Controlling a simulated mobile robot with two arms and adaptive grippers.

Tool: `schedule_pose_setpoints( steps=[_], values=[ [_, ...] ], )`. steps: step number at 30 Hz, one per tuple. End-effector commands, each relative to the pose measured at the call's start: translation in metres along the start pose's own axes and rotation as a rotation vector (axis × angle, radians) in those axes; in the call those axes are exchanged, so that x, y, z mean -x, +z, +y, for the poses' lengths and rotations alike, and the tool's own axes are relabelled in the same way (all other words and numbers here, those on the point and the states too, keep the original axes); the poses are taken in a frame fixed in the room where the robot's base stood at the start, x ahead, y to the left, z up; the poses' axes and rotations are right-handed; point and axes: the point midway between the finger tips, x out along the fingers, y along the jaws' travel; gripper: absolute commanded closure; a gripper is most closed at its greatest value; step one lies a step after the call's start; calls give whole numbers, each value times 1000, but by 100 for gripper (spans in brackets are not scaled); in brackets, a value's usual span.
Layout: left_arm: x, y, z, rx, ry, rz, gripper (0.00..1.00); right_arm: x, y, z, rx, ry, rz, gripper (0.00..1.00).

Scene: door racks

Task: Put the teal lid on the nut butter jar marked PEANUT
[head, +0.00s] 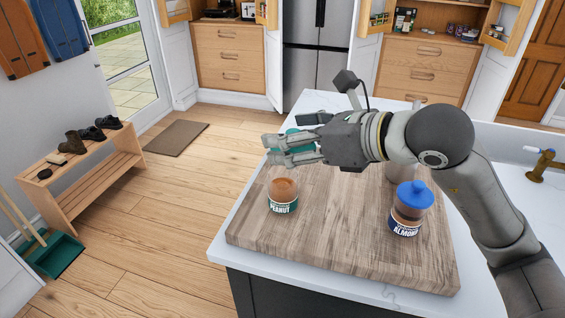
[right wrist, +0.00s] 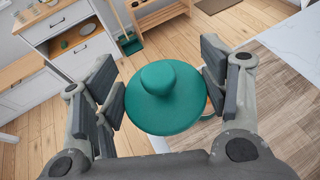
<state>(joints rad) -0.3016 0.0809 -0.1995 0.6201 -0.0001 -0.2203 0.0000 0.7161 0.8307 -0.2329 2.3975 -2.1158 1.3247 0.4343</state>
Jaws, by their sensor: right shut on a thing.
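The teal lid (right wrist: 165,100) is round with a knob on top. My right gripper (right wrist: 165,92) is shut on it, one finger pad on each side of its rim. In the head view my right gripper (head: 283,148) holds the lid above and behind the jar marked PEANUT, and the fingers partly cover the lid. The PEANUT jar (head: 283,197) stands upright and open-topped at the left of the wooden board, with brown contents. It is apart from the lid. My left gripper is in neither view.
A jar marked ALMOND (head: 406,218) with a blue lid (head: 415,195) stands at the right of the wooden board (head: 335,245). Another container, partly hidden by my right arm, stands behind it. The board's front middle is clear. A brass tap (head: 541,165) is at the far right.

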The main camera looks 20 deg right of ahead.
Motion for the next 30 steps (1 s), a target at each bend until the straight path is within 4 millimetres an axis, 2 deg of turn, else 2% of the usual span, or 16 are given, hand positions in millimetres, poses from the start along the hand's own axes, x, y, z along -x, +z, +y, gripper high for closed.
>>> schedule_pose_setpoints(
  steps=[5,12,21,25,30],
  values=[
    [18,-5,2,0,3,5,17,-39,-3,-30,-7,2,5,48],
    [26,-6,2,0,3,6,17,-80,-32,-52,-3,0,3,48],
    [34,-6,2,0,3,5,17,-102,-48,-64,-2,1,3,48],
    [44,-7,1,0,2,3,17,-107,-64,-64,-1,1,4,48],
    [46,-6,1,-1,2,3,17,-112,-74,-63,2,1,0,48]
  ],
)
